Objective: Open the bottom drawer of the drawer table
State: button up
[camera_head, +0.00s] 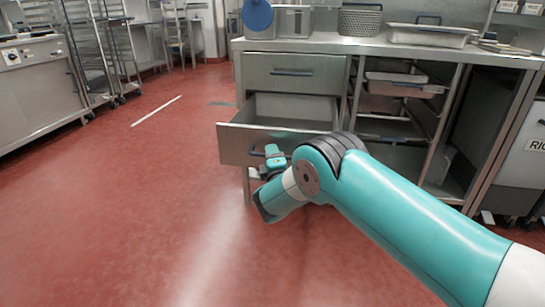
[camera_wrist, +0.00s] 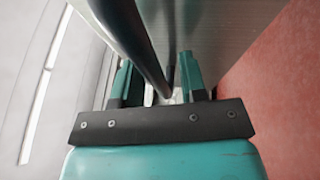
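The steel drawer table has a closed top drawer (camera_head: 293,73) with a dark blue handle. The bottom drawer (camera_head: 240,143) below it is pulled well out, and its empty inside shows. My gripper (camera_head: 275,157) is at the bottom drawer's front, by its handle (camera_head: 258,152). In the wrist view the handle (camera_wrist: 133,35) is a dark bar running down between the fingers of my gripper (camera_wrist: 163,75). The fingers stand apart, with light gaps showing beside the bar. My arm hides part of the drawer front and the space below it.
The counter (camera_head: 335,43) holds a perforated basket (camera_head: 359,22) and a metal tray (camera_head: 430,35). Shelves with trays (camera_head: 395,85) are right of the drawers. Steel racks (camera_head: 92,50) and a steel unit (camera_head: 38,90) stand at left. The red floor (camera_head: 130,200) between is clear.

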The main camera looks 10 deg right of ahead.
jog(key=shift+s, duration=0.1)
jog(key=b+v, duration=1.7)
jog(key=b, duration=0.6)
jog(key=shift+s+r, duration=0.1)
